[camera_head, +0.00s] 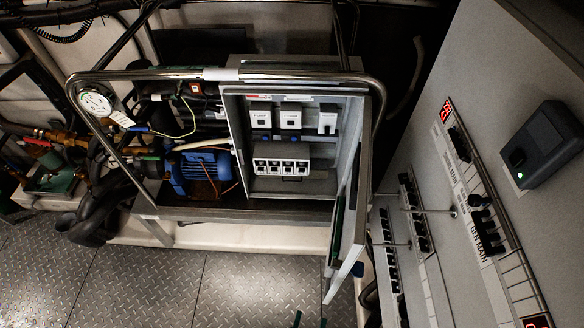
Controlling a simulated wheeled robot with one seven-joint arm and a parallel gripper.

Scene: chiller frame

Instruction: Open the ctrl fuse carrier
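The electrical cabinet (232,130) stands open in the middle of the view, with its door (350,225) swung out to the right. Inside, three white modules sit in an upper row: left (260,116), middle (290,116) and right (327,120). Below them is a row of several small white units with dark fronts (281,167). The labels are too small to read, so I cannot tell which is the ctrl fuse carrier or whether any carrier is open.
A metal tube frame (215,73) surrounds the cabinet. A blue motor (190,172), hoses and a gauge (95,102) are left. A grey panel (470,60) with switches, guard rails and a dark box (543,145) fills the right. The tread-plate floor (140,285) in front is clear.

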